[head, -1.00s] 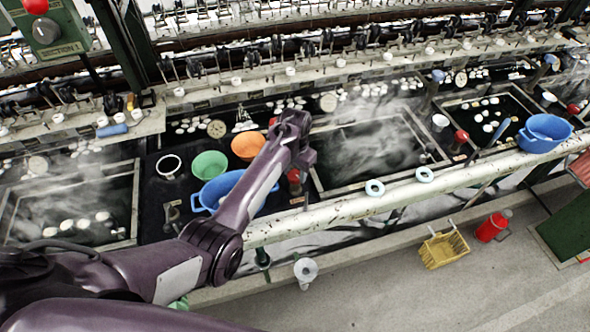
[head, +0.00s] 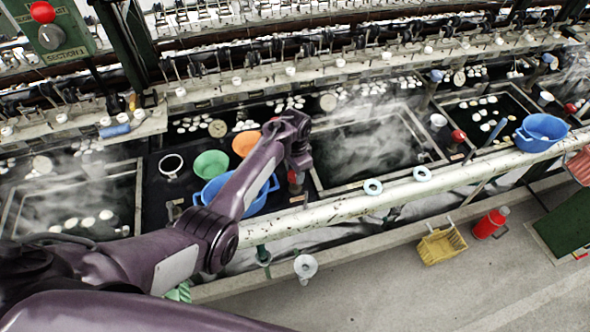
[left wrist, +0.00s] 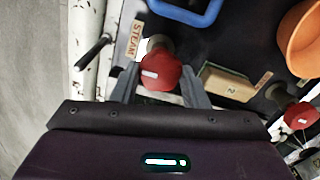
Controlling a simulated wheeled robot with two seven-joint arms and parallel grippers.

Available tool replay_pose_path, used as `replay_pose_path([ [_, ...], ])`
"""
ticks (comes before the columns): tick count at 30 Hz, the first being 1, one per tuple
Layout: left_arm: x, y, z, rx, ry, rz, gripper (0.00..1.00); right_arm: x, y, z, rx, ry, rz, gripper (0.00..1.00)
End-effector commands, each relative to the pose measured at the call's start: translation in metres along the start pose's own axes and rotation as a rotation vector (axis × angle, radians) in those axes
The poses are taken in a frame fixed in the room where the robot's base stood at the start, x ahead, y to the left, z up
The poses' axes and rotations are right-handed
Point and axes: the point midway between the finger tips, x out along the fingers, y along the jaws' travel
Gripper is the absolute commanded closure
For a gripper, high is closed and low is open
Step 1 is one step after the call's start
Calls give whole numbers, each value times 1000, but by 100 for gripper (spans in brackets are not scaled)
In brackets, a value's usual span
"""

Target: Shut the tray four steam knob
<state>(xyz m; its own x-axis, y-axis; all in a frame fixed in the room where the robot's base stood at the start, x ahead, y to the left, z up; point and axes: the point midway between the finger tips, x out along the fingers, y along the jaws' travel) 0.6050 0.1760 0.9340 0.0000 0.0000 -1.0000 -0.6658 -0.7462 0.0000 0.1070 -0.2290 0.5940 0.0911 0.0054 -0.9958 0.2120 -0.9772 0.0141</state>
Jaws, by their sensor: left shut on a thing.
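My left gripper (head: 299,167) reaches over the front of the basins from the left. In the left wrist view its two fingers (left wrist: 158,82) are shut on a round red knob (left wrist: 162,70), one finger on each side. A label reading STEAM (left wrist: 136,40) lies beside this knob. The same red knob (head: 291,177) is partly hidden by the gripper in the head view. I cannot read which tray it serves or tell how far it is turned. My right gripper is not in view.
A second red knob (left wrist: 298,115) and a small block marked 2 (left wrist: 228,82) are near the gripper. A blue basin (head: 262,200), green bowl (head: 211,163) and orange bowl (left wrist: 302,38) stand close by. A white pipe rail (head: 335,215) runs along the front. Steam drifts over the tray.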

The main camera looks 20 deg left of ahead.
Motion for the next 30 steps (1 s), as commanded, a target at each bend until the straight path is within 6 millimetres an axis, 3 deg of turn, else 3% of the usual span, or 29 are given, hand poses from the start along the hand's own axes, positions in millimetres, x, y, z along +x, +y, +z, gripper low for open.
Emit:
replay_pose_path([
  [7,0,0,0,6,0,0,82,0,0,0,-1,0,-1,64],
  [8,0,0,0,6,0,0,58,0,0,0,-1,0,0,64],
  [13,0,0,0,4,0,0,38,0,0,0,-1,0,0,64],
  [23,-4,0,-1,2,2,-1,38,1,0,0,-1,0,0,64],
  [30,-37,0,-2,3,5,-2,38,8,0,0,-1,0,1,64],
])
